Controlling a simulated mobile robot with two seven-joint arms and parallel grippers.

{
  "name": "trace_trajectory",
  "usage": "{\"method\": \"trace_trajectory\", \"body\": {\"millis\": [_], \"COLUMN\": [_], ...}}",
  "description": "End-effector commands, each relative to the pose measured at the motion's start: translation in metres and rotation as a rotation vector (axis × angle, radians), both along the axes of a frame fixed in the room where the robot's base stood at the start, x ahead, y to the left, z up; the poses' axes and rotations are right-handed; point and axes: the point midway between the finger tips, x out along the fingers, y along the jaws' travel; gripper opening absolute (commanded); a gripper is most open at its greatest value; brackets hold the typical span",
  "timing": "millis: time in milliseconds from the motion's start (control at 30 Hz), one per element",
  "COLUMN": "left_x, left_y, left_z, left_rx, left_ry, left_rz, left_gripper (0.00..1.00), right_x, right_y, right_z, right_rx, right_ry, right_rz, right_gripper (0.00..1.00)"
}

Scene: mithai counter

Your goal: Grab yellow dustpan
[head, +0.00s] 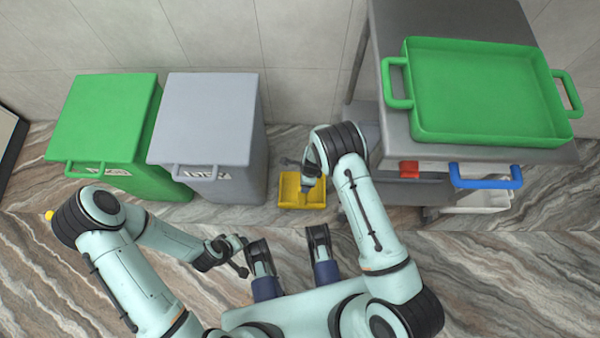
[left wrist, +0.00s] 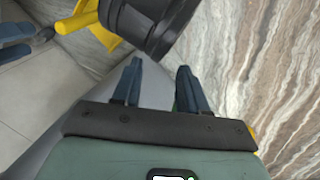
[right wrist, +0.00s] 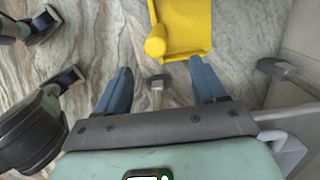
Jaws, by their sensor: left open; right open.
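The yellow dustpan (head: 302,192) lies on the marble floor between the grey bin and the steel table. My right gripper (head: 309,172) is above it, pointing down. In the right wrist view the dustpan (right wrist: 186,25) is beyond the open, empty fingers of that gripper (right wrist: 160,66). Its rounded handle (right wrist: 155,46) is near the gap between them, not gripped. My left gripper (head: 240,256) is low, in front of the grey bin, away from the dustpan. In the left wrist view this gripper (left wrist: 159,66) is open and empty, with part of a yellow object, seemingly the dustpan (left wrist: 88,28), at the top.
A green bin (head: 105,120) and a grey bin (head: 208,120) stand at the left against the wall. The steel table (head: 393,130) at right carries a green tray (head: 424,110). A blue handle (head: 485,183) sticks out from its front. Open floor lies in front.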

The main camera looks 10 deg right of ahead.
Motion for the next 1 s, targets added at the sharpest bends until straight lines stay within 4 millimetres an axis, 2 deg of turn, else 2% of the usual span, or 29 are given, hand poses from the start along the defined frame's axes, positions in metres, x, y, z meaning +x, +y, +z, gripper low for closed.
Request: {"method": "trace_trajectory", "body": {"millis": [100, 300, 500, 633, 733, 900, 1000], "left_x": [0.009, 0.027, 0.036, 0.036, 0.036, 0.016, 0.011], "left_y": [0.005, 0.015, 0.019, 0.02, 0.023, 0.026, 0.026], "left_z": [-0.01, -0.022, -0.025, -0.029, -0.036, -0.054, -0.057], "left_rx": [0.013, 0.036, 0.047, 0.05, 0.054, 0.052, 0.051], "left_ry": [-0.023, -0.069, -0.093, -0.094, -0.09, -0.022, -0.005], "left_rz": [0.012, 0.03, 0.039, 0.042, 0.045, 0.045, 0.045], "left_gripper": [0.43, 0.43, 0.43, 0.43, 0.43, 0.43, 0.43], "right_x": [-0.002, 0.0, 0.0, 0.0, -0.002, -0.002, -0.002], "right_y": [0.002, 0.007, 0.008, 0.009, 0.011, 0.013, 0.014], "right_z": [-0.026, -0.063, -0.076, -0.084, -0.098, -0.124, -0.128], "right_rx": [0.0, -0.001, 0.0, 0.0, 0.0, 0.0, 0.001], "right_ry": [0.005, 0.004, 0.003, 0.003, 0.003, 0.003, 0.002], "right_rz": [0.0, 0.001, 0.001, 0.001, 0.002, 0.0, 0.0], "right_gripper": [0.7, 0.7, 0.7, 0.7, 0.7, 0.7, 0.7]}}
